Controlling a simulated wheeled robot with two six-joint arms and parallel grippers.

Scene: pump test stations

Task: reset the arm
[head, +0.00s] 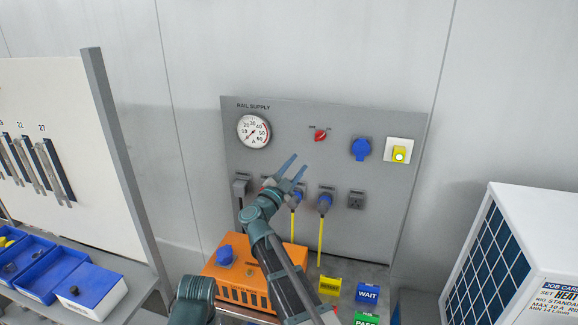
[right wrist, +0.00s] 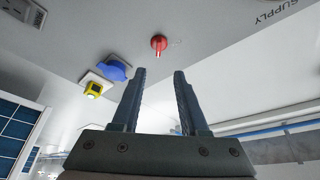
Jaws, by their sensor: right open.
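My right gripper (head: 292,168) is raised in front of the grey rail supply panel (head: 300,228), its two blue-grey fingers spread apart and empty. It also shows in the right wrist view (right wrist: 161,84), with a clear gap between the fingers. The red rotary switch (head: 320,135) is on the panel, up and right of the fingertips; in the right wrist view the red switch (right wrist: 159,43) shows beyond the gap, apart from the fingers. My left gripper is not in view.
The panel holds a gauge (head: 254,131), a blue socket (head: 361,149), a yellow button (head: 399,154) and a row of lower sockets, some with yellow cables. An orange unit (head: 254,270) stands below. A white cabinet (head: 520,255) is at right; blue bins (head: 55,272) are at left.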

